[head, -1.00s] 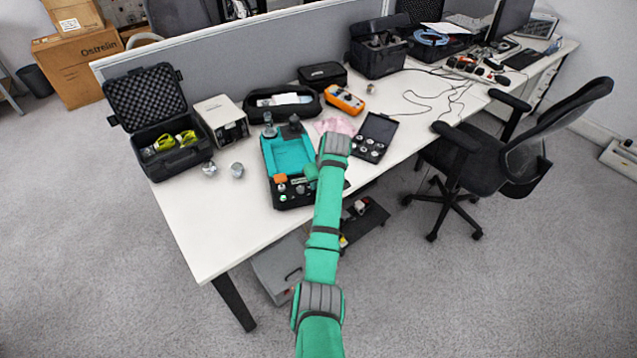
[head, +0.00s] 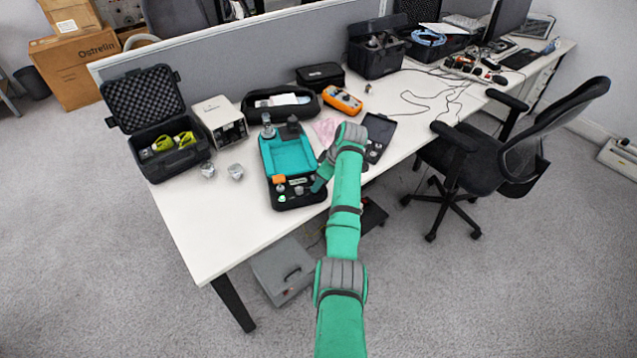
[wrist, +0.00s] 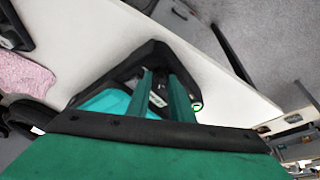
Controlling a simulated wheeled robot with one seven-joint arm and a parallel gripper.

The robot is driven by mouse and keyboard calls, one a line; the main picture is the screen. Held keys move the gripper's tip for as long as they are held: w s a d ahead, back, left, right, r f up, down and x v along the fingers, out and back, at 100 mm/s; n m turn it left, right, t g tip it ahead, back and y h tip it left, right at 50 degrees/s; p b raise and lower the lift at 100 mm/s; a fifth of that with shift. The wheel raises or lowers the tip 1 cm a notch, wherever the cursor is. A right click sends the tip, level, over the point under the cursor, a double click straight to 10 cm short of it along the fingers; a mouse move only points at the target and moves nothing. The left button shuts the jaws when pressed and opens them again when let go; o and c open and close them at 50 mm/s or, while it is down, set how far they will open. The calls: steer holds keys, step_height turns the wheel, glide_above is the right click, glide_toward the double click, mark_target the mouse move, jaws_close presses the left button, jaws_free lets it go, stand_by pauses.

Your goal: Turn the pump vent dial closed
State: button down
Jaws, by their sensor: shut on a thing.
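The pump (head: 288,154) is a teal-topped unit with a black base, standing on the white desk. Its front panel carries an orange block (head: 279,179) and several small knobs (head: 299,190). My gripper (head: 318,187) reaches down at the right end of this panel, with my wrist tilted over the pump's right side. In the wrist view, the two teal fingers (wrist: 163,80) point at the black corner of the pump (wrist: 150,57), close together with a narrow gap. They are shut on a small part there, which looks to be the vent dial; the fingers hide it.
Two small metal pieces (head: 236,172) lie left of the pump, by an open black case (head: 168,150) and a white box (head: 220,122). An orange meter (head: 342,100) and pink cloth (head: 326,130) lie behind.

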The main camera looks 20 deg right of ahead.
steer(key=shift+d, duration=0.3)
steer(key=c, duration=1.6)
jaws_free()
steer(key=shift+a, duration=0.15)
steer(key=v, duration=1)
steer(key=shift+s+r, duration=0.15)
steer(key=shift+r, duration=0.2)
